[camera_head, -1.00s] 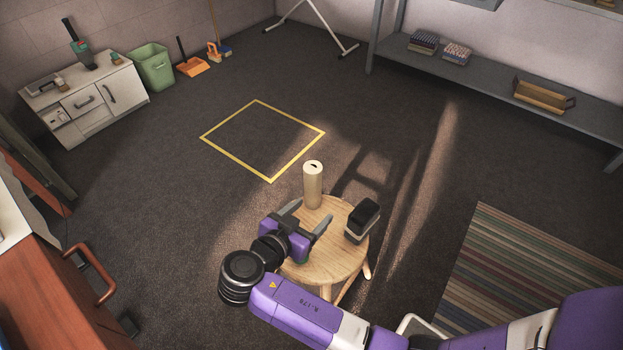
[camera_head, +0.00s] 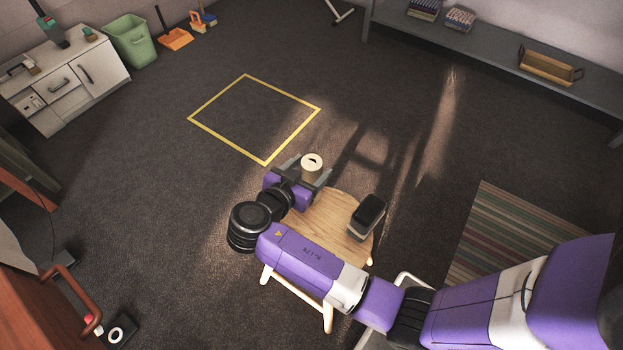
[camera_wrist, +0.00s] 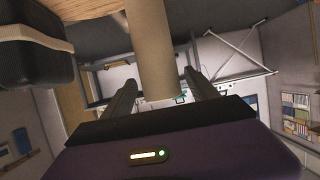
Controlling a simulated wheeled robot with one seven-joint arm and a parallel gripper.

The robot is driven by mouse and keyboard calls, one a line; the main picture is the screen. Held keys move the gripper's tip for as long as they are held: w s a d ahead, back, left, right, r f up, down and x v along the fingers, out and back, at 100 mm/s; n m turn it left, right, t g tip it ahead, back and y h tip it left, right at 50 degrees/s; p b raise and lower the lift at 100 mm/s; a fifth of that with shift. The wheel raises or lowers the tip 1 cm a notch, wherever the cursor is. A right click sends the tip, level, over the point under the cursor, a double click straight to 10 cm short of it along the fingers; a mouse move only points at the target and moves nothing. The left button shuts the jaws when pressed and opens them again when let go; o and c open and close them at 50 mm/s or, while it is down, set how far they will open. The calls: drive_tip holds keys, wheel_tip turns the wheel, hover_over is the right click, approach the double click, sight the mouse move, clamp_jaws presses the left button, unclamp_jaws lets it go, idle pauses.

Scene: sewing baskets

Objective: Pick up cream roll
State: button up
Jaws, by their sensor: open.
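The cream roll (camera_head: 312,162) stands upright at the far edge of the round wooden stool (camera_head: 325,222); its top shows a dark hole. My gripper (camera_head: 308,174) is level at the roll with its fingers spread, one on either side of it. In the wrist view the roll (camera_wrist: 153,45) runs down between the two dark fingers of my gripper (camera_wrist: 160,88), with a gap visible on each side. The roll's lower part is hidden by my gripper in the head view.
A black-topped block (camera_head: 368,214) stands on the stool to the right of the roll; it also shows in the wrist view (camera_wrist: 35,75). A yellow floor square (camera_head: 265,164) lies beyond. A striped rug (camera_head: 500,235) lies right. The floor around the stool is mostly clear.

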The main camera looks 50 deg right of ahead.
sight(314, 165)
drive_tip(key=x, duration=0.4)
drive_tip(key=shift+w+b, duration=0.1)
drive_tip(key=shift+b, duration=0.2)
drive_tip(key=shift+c, duration=0.5)
clamp_jaws()
